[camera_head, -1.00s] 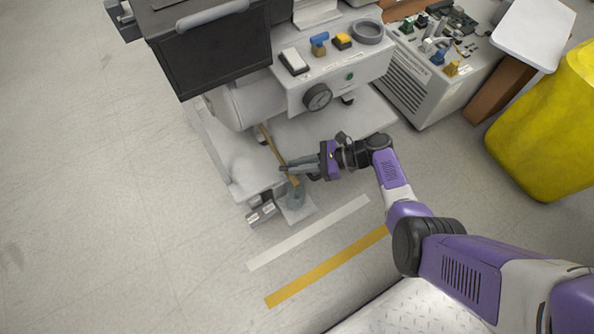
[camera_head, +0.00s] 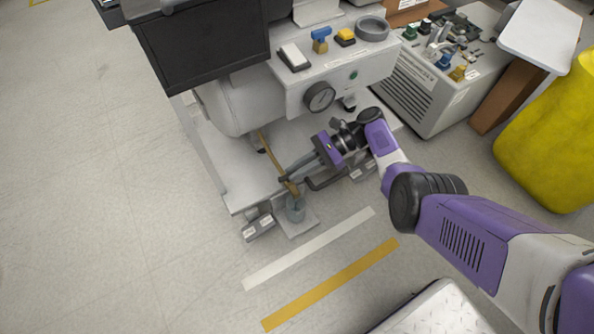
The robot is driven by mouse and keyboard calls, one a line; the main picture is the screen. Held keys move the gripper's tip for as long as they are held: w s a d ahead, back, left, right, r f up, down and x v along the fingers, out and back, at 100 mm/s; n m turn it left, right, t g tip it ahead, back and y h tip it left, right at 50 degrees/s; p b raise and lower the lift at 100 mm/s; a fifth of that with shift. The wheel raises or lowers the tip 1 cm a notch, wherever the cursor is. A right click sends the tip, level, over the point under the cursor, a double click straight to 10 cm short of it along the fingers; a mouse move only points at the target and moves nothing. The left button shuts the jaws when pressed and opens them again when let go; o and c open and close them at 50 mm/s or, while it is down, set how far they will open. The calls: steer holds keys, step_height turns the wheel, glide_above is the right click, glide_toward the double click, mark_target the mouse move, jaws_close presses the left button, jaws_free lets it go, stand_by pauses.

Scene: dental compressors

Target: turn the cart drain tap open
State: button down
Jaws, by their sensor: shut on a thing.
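The cart (camera_head: 235,180) is white, with a low shelf under a grey cylinder. A brass-coloured drain pipe (camera_head: 270,153) runs down from under the cylinder to the shelf's front edge. The drain tap is at the pipe's lower end (camera_head: 292,187), small and mostly covered by my fingers. My gripper (camera_head: 288,180) reaches in from the right, tilted down-left, with its fingertips at that lower end. It is shut on the tap. The tap's exact angle is too small to tell. A grey cup (camera_head: 295,211) stands on a small plate just below the pipe end.
A pressure gauge (camera_head: 319,96) and the cart's panel are above my gripper. A grey pedal-like block (camera_head: 258,228) is left of the cup. A white cabinet (camera_head: 430,95) and a yellow bin (camera_head: 550,140) stand right. White and yellow floor strips lie in front on clear floor.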

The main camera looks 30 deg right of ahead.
steer(key=c, duration=1.4)
jaws_free()
steer(key=shift+c, duration=0.2)
steer(key=v, duration=0.7)
steer(key=shift+d+p, duration=0.3)
steer(key=shift+o, duration=0.3)
steer(key=shift+r, duration=0.1)
